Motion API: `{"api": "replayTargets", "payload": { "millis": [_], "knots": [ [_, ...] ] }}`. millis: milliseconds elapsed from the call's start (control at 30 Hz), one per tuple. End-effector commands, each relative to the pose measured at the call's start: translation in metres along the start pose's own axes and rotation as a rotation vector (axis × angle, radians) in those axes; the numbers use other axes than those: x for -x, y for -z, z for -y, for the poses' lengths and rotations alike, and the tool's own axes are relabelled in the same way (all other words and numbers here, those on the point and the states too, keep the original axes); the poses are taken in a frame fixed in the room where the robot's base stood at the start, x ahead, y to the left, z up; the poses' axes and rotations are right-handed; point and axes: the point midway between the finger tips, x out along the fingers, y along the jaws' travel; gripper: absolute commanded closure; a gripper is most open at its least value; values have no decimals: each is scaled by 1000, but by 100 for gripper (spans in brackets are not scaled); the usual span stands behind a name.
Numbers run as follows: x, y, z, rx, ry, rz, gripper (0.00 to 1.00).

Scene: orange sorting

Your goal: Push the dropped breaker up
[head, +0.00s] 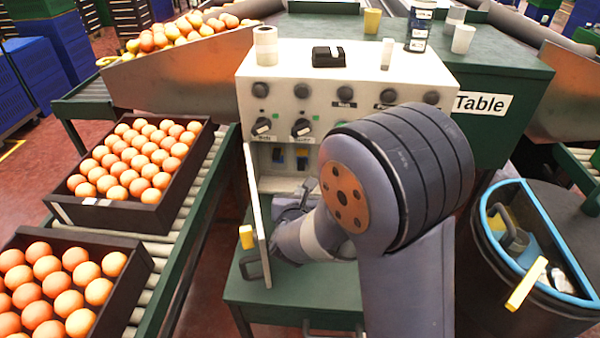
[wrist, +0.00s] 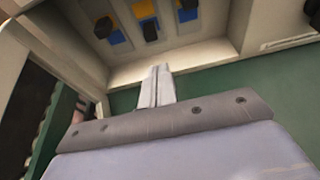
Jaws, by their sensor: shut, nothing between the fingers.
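A recessed compartment in the cream control panel (head: 345,125) holds a row of breakers. In the wrist view I see a left breaker (wrist: 106,27), a middle breaker (wrist: 148,27) and a right breaker (wrist: 187,12), with black levers and blue or yellow patches. In the head view my arm hides part of the compartment.
The panel's open door (head: 257,215) stands out left of my gripper. Knobs (head: 302,127) line the panel above the compartment. A green table (head: 300,293) lies under the arm. Trays of oranges (head: 185,190) sit on rollers at left, and a dark bin (head: 510,300) stands at right.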

Motion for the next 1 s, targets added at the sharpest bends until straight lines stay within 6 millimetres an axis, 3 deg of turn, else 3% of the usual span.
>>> {"api": "replayTargets", "payload": {
  "millis": [533,700,1000],
  "knots": [
    [-85,1,0,-1,2,0,100],
    [-96,0,0,-1,1,0,100],
    [-98,0,0,0,0,0,100]
  ]
}}
